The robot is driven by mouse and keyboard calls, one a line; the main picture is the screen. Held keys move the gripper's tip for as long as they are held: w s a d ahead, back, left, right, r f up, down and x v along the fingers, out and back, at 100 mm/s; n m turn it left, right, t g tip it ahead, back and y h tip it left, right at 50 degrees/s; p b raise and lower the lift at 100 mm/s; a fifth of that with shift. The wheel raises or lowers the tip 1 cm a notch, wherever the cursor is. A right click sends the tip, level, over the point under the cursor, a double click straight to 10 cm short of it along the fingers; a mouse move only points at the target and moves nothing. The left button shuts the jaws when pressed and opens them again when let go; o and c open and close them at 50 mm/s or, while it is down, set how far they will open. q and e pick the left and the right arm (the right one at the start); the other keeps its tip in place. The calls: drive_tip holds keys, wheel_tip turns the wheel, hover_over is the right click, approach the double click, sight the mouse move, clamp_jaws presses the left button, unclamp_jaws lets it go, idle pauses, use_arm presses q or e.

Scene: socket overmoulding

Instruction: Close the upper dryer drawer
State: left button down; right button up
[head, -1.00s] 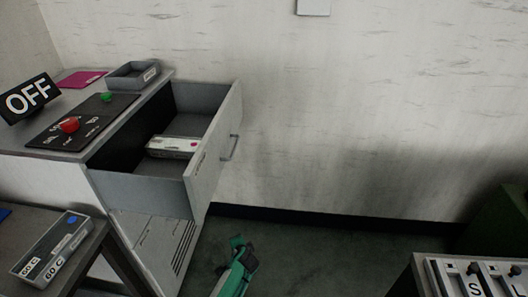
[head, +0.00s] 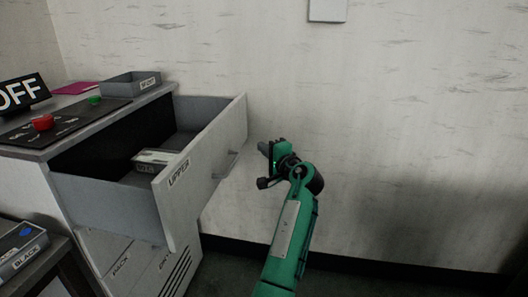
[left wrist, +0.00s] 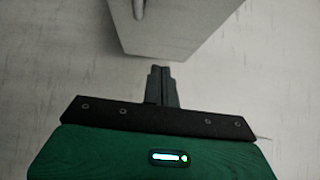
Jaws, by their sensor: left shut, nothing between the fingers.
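The upper dryer drawer (head: 190,187), labelled UPPER, is pulled out from the grey cabinet and stands open. Its handle (head: 228,166) is on the outer face of the drawer front. A small light-coloured box (head: 156,158) lies inside the drawer. My left gripper (head: 263,147) is to the right of the drawer front, apart from it, with its fingers together and empty. In the left wrist view the shut fingers (left wrist: 160,72) are just below the drawer panel (left wrist: 175,30), and part of the handle (left wrist: 139,8) shows at the top. My right gripper is out of view.
The dryer top carries a control panel with a red button (head: 42,122) and a green one, an OFF sign (head: 22,92) and a grey tray (head: 131,84). Another drawer front (head: 120,258) below looks flush. A dark table with a labelled box (head: 22,245) is at lower left.

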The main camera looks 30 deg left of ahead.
use_arm(q)
approach(234, 134)
drive_tip(key=w+a, duration=0.1)
drive_tip(key=w, duration=0.3)
drive_tip(key=shift+s+a+b, duration=0.1)
drive_tip(key=shift+s+a, duration=0.1)
drive_tip(key=shift+a, duration=0.45)
drive_tip(key=shift+s+a+b, duration=0.1)
drive_tip(key=shift+s+a, duration=0.1)
drive_tip(key=shift+a, duration=0.45)
drive_tip(key=shift+s+a+b, duration=0.1)
drive_tip(key=shift+s+a, duration=0.15)
drive_tip(key=shift+a, duration=0.4)
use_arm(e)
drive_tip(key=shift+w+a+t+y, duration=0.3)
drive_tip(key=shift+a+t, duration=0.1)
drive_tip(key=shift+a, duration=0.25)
use_arm(q)
drive_tip(key=shift+a, duration=0.1)
